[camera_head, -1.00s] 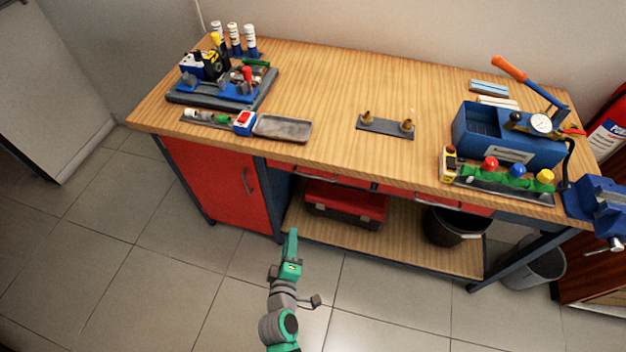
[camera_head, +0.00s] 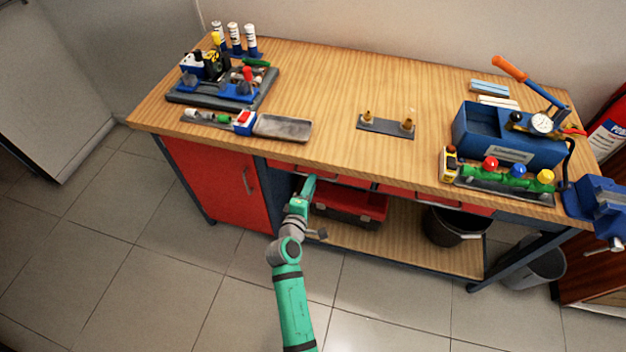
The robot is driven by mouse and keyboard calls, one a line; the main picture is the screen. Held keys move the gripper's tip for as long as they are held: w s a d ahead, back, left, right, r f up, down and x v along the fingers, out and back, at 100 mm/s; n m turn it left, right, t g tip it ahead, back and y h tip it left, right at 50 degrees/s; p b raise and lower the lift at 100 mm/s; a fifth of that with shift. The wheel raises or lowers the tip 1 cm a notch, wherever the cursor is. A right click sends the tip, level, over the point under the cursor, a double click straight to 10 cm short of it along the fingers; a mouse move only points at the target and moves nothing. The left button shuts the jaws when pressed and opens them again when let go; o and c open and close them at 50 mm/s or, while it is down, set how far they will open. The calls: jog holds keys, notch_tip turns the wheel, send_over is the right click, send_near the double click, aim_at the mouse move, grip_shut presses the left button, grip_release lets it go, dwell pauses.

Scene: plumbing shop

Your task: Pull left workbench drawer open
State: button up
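The left workbench drawer (camera_head: 345,181) is a narrow red front just under the tabletop, right of the red cupboard door. It looks closed. My gripper (camera_head: 309,181) is at the left part of this drawer front, at the end of my green and grey arm. It hides part of the front and its handle. I cannot tell whether it touches the handle or whether its fingers are open or shut.
The wooden workbench (camera_head: 330,110) carries a grey tray (camera_head: 283,128), a blue pump box (camera_head: 500,140) and fittings. Below are a red toolbox (camera_head: 350,205) and a black bucket (camera_head: 450,226) on the shelf. A red cupboard (camera_head: 220,185) stands left. The tiled floor in front is clear.

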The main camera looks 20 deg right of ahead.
jog(key=shift+x, duration=1.55)
jog(key=shift+a, duration=0.1)
jog(key=shift+w, duration=0.1)
jog(key=c, duration=0.4)
grip_shut()
